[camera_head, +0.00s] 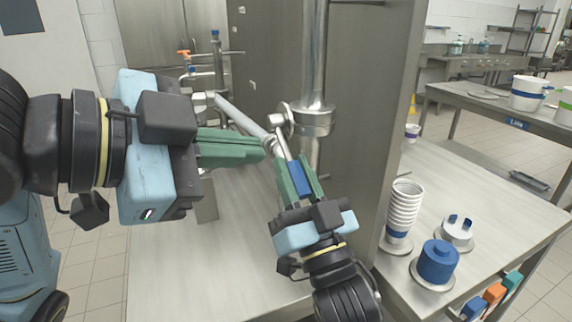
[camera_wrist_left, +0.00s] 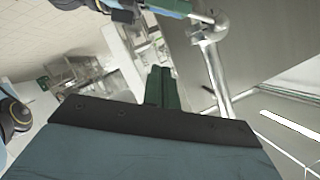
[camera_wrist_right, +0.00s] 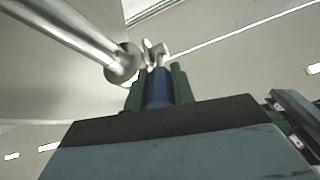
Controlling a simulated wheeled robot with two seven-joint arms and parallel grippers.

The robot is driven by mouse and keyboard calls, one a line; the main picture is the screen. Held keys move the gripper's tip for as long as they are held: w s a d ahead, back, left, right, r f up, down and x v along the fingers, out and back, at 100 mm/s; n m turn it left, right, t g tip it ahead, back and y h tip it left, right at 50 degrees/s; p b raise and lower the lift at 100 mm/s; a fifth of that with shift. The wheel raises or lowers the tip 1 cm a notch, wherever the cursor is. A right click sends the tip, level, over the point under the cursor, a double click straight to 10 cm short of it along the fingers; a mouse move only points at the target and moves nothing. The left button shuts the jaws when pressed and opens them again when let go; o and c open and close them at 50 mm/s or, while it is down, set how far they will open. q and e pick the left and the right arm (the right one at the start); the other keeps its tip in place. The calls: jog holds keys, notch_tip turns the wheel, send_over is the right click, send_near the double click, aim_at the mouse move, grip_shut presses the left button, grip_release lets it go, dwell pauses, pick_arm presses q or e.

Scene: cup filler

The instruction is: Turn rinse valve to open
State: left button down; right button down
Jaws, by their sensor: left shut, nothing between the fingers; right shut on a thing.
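A blue valve handle (camera_head: 298,178) sits on a metal stem from a fitting beside the upright steel pipe (camera_head: 314,60). My right gripper (camera_head: 297,172) is shut on this handle from the front, with a green finger on each side. The right wrist view shows the blue handle (camera_wrist_right: 158,90) between the fingers and the pipe's round collar (camera_wrist_right: 124,64) close by. My left gripper (camera_head: 258,150) is shut and empty, its fingertips just left of the handle's stem. The left wrist view shows its closed fingers (camera_wrist_left: 161,88) below the pipe. Whether the fingertips touch the stem, I cannot tell.
A steel panel (camera_head: 367,130) stands right of the pipe. Beyond it, a counter holds stacked white cups (camera_head: 403,205), a blue lidded container (camera_head: 438,261) and a white one (camera_head: 457,231). Taps with orange and blue handles (camera_head: 184,53) stand at the back. The left counter (camera_head: 235,270) is clear in front.

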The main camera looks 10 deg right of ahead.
pick_arm(q)
send_over(295, 177)
jog(key=s+d, duration=0.1)
jog(key=s, duration=0.3)
notch_tip(295, 177, down, 4)
jog(key=shift+w+a+f, duration=0.55)
jog(key=shift+w+f, duration=0.3)
jog(key=shift+w+a+f, duration=0.2)
jog(key=shift+w+f, duration=0.1)
jog(key=shift+f, duration=0.2)
jog(key=shift+w+a+f+m, duration=0.15)
jog(key=shift+w+f, duration=0.05)
jog(key=shift+f, duration=0.2)
jog(key=shift+w+a+f+m, duration=0.15)
jog(key=shift+f, duration=0.25)
pick_arm(e)
jog(key=shift+s+r, duration=0.1)
pick_arm(q)
jog(key=shift+w, duration=0.1)
pick_arm(e)
jog(key=c, duration=1.2)
grip_release()
jog(key=shift+r, duration=0.1)
